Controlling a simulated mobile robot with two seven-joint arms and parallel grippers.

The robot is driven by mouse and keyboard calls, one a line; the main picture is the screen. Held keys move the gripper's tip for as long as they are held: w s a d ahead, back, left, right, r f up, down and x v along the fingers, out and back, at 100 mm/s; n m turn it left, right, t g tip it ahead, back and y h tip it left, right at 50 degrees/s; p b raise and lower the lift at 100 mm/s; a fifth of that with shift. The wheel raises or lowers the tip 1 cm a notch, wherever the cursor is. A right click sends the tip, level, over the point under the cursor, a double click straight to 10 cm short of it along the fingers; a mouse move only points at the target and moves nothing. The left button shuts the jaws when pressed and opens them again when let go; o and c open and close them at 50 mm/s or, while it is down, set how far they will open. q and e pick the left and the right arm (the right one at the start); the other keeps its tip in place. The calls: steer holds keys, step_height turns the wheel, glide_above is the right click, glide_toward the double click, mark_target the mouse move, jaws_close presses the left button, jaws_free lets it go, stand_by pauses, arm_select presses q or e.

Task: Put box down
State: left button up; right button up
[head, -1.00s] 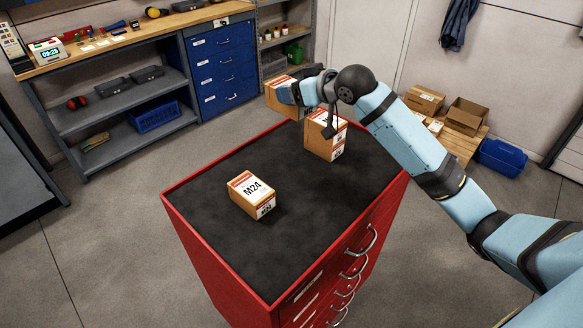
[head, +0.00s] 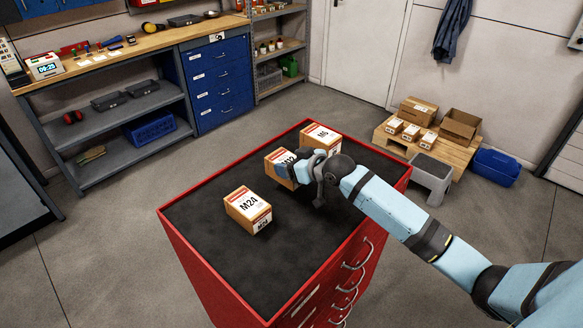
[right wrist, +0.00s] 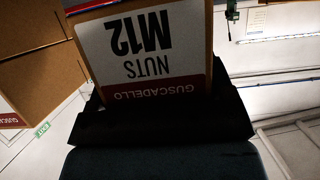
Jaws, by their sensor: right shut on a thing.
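My right gripper (head: 300,172) is shut on a small cardboard box (head: 277,165) with an orange-red band and a white label. In the right wrist view the held box (right wrist: 150,45) reads M12 NUTS, upside down in the picture. It is over the black top of the red tool cabinet (head: 210,255), between two other boxes. I cannot tell whether its underside touches the mat. The M24 box (head: 247,210) stands nearer the front left. Another box marked M6 (head: 320,138) stands at the back corner. My left gripper is not in view.
The cabinet top's front and right parts are clear. A wooden pallet (head: 455,155) with cardboard boxes, a grey step stool (head: 431,178) and a blue bin (head: 496,168) stand behind on the right. A workbench (head: 130,52) runs along the back left.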

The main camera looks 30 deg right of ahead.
steer(key=shift+f, duration=0.85)
steer(key=shift+f, duration=0.6)
steer(key=o, duration=1.2)
steer(key=shift+f, duration=0.1)
steer(key=shift+r, duration=0.25)
steer(key=v, duration=1.2)
steer(key=shift+r+b, duration=0.4)
steer(key=shift+r, duration=0.05)
